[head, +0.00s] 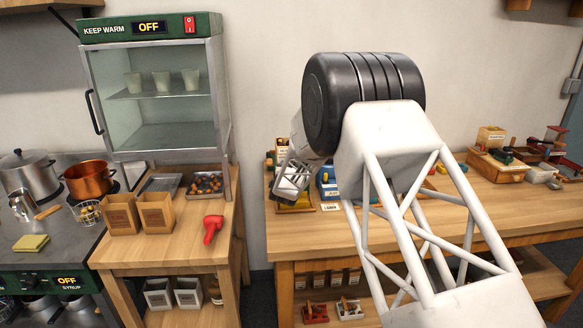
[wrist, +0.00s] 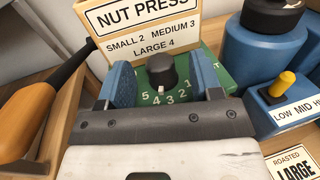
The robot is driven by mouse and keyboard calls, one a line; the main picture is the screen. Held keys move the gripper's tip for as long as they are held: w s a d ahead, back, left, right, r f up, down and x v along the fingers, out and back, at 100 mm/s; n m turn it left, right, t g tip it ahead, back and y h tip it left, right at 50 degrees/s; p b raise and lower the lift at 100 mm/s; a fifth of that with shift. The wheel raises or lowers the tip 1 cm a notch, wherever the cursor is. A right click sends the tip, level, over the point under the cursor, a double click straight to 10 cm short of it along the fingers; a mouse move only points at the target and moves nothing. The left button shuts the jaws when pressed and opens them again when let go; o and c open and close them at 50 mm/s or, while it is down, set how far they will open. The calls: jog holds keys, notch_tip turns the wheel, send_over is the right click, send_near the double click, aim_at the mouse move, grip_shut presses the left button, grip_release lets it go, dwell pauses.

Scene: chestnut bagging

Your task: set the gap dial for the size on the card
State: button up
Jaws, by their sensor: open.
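In the wrist view the gap dial is a black knob (wrist: 161,71) on a green base (wrist: 215,62), with white numbers 5 to 1 along its near side. A small pale mark shows on the knob's near edge, around the 4 and 3, but I cannot tell which number it marks. My gripper (wrist: 158,64) is open, its blue fingers on either side of the knob; I cannot tell if they touch it. A sign (wrist: 150,30) behind reads NUT PRESS, SMALL 2, MEDIUM 3, LARGE 4. A card (wrist: 292,162) at lower right reads ROASTED, LARGE.
A blue unit with a yellow lever (wrist: 283,84), labelled LOW, MID and HI-, stands close right of the dial. An orange handle (wrist: 32,115) with a black end lies at left. In the head view, my arm hides much of the wooden bench (head: 350,245).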

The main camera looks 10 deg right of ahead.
jog(key=shift+w+d, duration=0.1)
jog(key=shift+w, duration=0.1)
jog(key=c, duration=0.9)
jog(key=shift+f+m+h, duration=0.1)
jog(key=shift+m+h, duration=0.4)
jog(key=shift+h, duration=0.3)
jog(key=o, duration=0.9)
jog(key=shift+s, duration=0.15)
jog(key=shift+v, duration=3.8)
